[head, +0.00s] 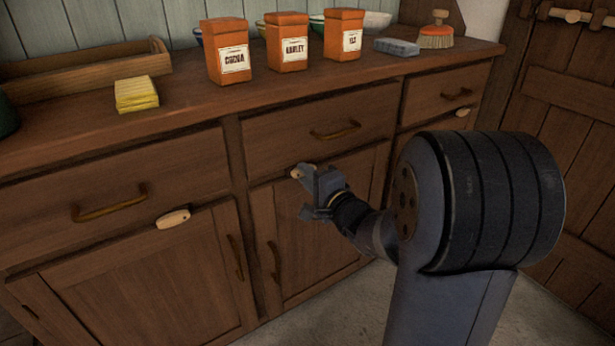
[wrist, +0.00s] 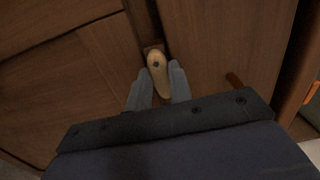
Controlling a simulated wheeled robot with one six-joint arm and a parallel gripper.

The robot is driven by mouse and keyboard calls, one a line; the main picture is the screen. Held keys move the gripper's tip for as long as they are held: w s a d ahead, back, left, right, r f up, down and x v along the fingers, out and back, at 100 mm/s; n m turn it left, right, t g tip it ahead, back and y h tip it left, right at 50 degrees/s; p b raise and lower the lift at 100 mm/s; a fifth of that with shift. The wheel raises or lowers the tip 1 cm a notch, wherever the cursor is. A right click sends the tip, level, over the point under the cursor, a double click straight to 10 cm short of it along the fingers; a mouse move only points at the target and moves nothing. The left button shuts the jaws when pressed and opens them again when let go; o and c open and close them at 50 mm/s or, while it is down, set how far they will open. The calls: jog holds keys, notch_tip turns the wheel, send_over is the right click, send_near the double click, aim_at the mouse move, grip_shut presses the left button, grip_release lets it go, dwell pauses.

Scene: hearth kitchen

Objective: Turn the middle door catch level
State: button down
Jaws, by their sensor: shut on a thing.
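The middle door catch (head: 296,173) is a small pale wooden piece at the top of the middle cabinet door (head: 325,235), below the middle drawer. In the head view my gripper (head: 310,188) covers most of it, and only one end shows. The catch also shows in the wrist view (wrist: 157,70), with a dark screw in its face. There my gripper's two grey fingers (wrist: 160,88) lie on either side of its near end, shut on it. Its exact tilt is hard to tell from these views.
A left catch (head: 173,218) and a right catch (head: 462,113) sit on the neighbouring doors. The middle drawer handle (head: 335,130) is just above my gripper. Orange canisters (head: 287,42), a yellow sponge (head: 136,94) and a brush (head: 436,32) stand on the countertop.

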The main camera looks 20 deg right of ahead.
jog(key=c, duration=1.3)
grip_release()
jog(key=p+v, duration=0.2)
jog(key=v, duration=0.8)
jog(key=shift+s+d, duration=0.1)
jog(key=shift+s, duration=0.3)
